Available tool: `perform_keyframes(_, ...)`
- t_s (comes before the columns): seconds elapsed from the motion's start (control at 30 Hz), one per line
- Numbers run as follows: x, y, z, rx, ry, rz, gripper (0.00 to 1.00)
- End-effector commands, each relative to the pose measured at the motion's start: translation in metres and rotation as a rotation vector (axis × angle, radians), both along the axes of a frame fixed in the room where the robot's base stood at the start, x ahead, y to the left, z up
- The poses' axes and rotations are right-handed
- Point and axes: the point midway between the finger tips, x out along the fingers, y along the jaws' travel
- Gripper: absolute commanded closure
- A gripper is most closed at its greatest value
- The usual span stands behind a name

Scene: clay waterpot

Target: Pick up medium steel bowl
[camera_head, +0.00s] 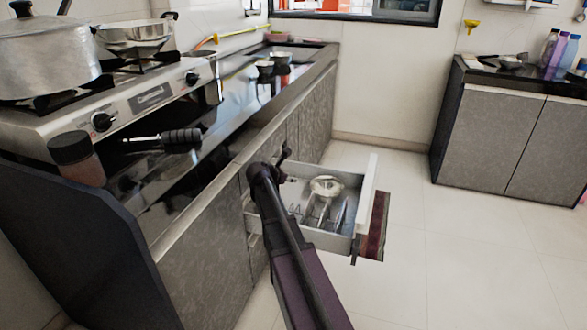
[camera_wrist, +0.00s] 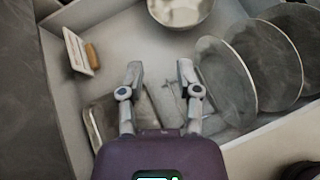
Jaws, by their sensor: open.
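A round steel bowl (camera_wrist: 180,10) lies in an open drawer, at the top edge of the wrist view and partly cut off. A shiny bowl-like steel piece (camera_head: 326,186) shows in the drawer in the head view. My gripper (camera_wrist: 160,68) is open and empty above the drawer floor, with the bowl ahead of its fingertips and apart from them. In the head view my arm reaches over the drawer's left side and hides part of it. Small bowls (camera_head: 265,68) also stand on the counter; the frames do not settle which bowl is the medium one.
Several steel plates (camera_wrist: 228,80) stand tilted right of my gripper. A shallow metal tray (camera_wrist: 118,120) lies below the left finger. A white holder (camera_wrist: 78,50) with a brownish item is at left. The drawer's white front (camera_head: 368,200) bounds it. The floor (camera_head: 460,260) is clear.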

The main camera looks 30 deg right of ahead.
Motion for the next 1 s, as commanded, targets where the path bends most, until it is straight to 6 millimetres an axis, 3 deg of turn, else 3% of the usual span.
perform_keyframes(0.03, -0.007, 0.007, 0.018, 0.032, -0.026, -0.025, 0.56)
perform_keyframes(1.0, -0.100, 0.137, 0.151, 0.627, -0.437, -0.639, 0.56)
